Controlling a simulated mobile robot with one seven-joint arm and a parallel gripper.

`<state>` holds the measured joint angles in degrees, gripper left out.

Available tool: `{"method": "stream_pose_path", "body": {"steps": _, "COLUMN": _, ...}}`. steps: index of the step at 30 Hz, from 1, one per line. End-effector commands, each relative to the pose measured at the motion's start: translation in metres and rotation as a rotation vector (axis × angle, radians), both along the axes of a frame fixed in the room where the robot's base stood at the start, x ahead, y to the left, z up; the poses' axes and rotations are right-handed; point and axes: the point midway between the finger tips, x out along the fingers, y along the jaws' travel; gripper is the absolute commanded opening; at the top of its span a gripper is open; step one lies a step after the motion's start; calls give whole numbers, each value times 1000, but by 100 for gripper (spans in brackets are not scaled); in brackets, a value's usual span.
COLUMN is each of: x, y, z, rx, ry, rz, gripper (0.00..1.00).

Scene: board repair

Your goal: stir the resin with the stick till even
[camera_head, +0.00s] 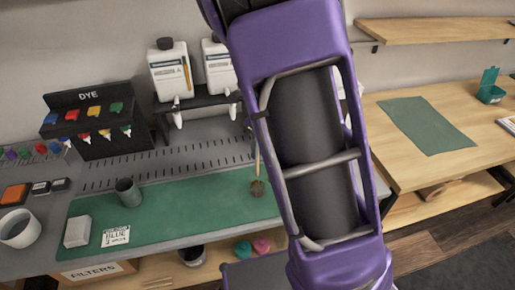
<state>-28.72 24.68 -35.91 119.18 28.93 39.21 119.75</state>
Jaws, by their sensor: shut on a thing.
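A thin wooden stick (257,162) stands nearly upright, its lower end in a small dark cup (257,189) on the green mat (190,205). The cup's contents are too small to judge for colour or evenness. My gripper (249,131) shows only as a dark sliver at the stick's upper end, shut on the stick. My purple arm hides the rest of it. A white card (115,236) reading "BLUE" lies at the mat's front left.
A grey-green cup (128,192) and a white block (77,231) stand on the mat. A DYE rack (88,112) and white bottles (170,70) stand behind. The mat between the two cups is clear.

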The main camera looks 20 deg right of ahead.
Motion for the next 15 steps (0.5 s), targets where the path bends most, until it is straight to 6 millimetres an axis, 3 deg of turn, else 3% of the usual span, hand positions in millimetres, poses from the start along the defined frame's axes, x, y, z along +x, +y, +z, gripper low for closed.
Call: {"method": "stream_pose_path", "body": {"steps": 15, "x": 1, "y": 0, "z": 43, "rx": 1, "ry": -3, "rz": 1, "gripper": 0}}
